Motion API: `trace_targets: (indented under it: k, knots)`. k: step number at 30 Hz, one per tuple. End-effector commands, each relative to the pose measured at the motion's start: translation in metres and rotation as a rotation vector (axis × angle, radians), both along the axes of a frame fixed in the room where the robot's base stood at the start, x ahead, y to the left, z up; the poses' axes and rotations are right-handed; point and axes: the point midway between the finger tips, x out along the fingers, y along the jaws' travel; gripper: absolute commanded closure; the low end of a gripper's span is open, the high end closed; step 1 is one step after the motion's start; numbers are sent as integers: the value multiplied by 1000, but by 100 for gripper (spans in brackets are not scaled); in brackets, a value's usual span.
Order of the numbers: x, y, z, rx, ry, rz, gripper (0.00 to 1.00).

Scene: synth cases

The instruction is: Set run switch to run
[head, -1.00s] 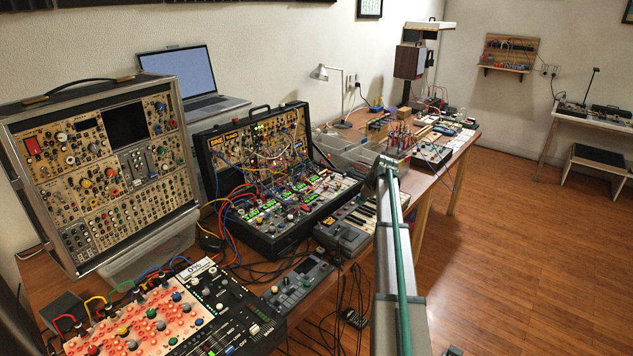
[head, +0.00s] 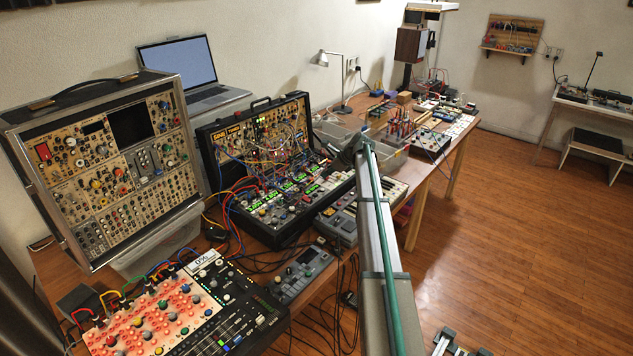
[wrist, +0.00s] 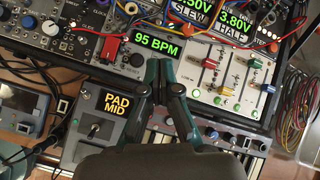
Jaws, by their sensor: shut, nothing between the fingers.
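My gripper (wrist: 160,68) is shut and empty in the wrist view. Its dark fingertips are together just below a green display reading "95 BPM" (wrist: 157,43), over the lower edge of the black synth case. In the head view the end of my arm (head: 352,148) reaches over the right side of the black synth case (head: 268,246). I cannot read a label for the run switch; the fingers cover part of the panel under the display. A toggle lever (wrist: 93,130) stands on a grey box under a display reading "PAD MID" (wrist: 115,104).
White fader panels with red, green and yellow caps (wrist: 228,85) lie right of my fingers. Patch cables (wrist: 75,38) cross the panel at upper left. A keyboard (wrist: 222,155) lies below the case. A bundle of cables (wrist: 298,110) is at the right.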

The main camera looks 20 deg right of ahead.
Motion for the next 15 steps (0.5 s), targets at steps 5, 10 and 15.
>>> trace_targets:
  k: [5, 10, 15]
  knots:
    - [10, 6, -11, 0, 1, 0, 100]
    - [26, 16, -31, 0, 2, 2, 100]
    - [40, 25, -52, -1, 1, 1, 100]
